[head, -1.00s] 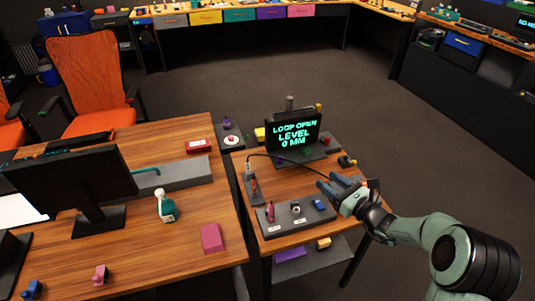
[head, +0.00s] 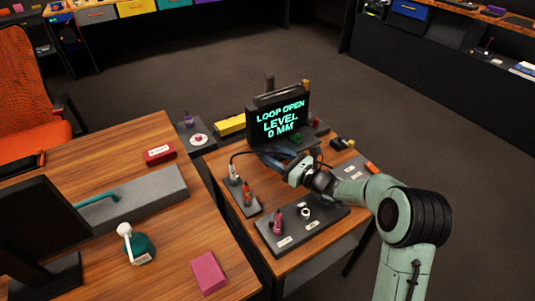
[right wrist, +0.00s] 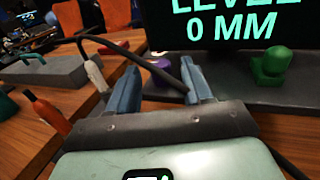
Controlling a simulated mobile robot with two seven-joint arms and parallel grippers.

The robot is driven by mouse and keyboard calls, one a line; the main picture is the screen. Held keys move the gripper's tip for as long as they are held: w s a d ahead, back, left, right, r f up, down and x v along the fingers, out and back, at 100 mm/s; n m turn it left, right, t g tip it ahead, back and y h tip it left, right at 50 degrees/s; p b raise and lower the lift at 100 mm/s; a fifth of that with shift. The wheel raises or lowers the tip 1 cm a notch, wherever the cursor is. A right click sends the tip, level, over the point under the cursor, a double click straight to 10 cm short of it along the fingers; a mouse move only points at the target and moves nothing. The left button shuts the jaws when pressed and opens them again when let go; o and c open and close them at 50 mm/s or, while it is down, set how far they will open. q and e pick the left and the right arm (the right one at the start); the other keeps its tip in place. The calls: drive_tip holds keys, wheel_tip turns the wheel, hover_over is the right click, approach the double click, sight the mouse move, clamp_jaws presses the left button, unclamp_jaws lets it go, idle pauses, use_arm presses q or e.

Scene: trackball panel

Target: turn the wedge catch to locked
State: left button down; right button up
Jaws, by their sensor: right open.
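I cannot tell for sure which part is the wedge catch. My right gripper (head: 268,157) is open and empty, just in front of the display (head: 280,117). In the right wrist view its two blue-grey fingers (right wrist: 158,85) stand apart, with a black cable and a purple knob (right wrist: 163,63) beyond the gap. A green knob (right wrist: 270,66) is to their right. My left gripper is out of view.
An orange-handled part (head: 247,194) and a white plug-like part (head: 233,174) with a cable stand on the left strip. The wooden desk (head: 185,245) at left holds a green bottle (head: 138,245) and a pink block (head: 208,272).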

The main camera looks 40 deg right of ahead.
sight(272, 154)
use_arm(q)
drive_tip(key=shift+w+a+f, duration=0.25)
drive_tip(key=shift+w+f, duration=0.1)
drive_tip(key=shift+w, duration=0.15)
use_arm(e)
drive_tip(key=shift+x, duration=1.75)
drive_tip(key=c, duration=0.9)
drive_tip(key=shift+a+f+m+h+b, duration=0.1)
drive_tip(key=shift+m+h+b, duration=0.5)
drive_tip(key=shift+h+b, duration=0.4)
drive_tip(key=shift+h, duration=0.3)
drive_tip(key=o, duration=0.9)
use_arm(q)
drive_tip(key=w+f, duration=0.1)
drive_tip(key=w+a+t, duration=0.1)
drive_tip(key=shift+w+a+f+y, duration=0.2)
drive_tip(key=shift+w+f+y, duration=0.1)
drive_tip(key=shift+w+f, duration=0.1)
